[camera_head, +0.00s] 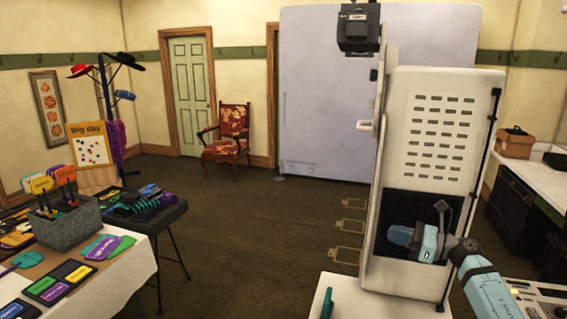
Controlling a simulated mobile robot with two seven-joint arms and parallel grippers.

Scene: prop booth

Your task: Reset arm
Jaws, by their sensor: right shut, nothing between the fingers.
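My right arm comes in from the lower right, light blue with a grey joint. My right gripper (441,211) is small and dark at its end, in front of the dark recess of the white booth cabinet (440,125). It looks shut and empty. I cannot tell whether it touches the cabinet. My left gripper is not in view.
A cloth-covered table (120,282) with signs and a grey prop box (68,222) stands at the left. A white surface (345,303) lies below the cabinet. A red chair (229,128) stands at the back wall. The middle carpet is clear.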

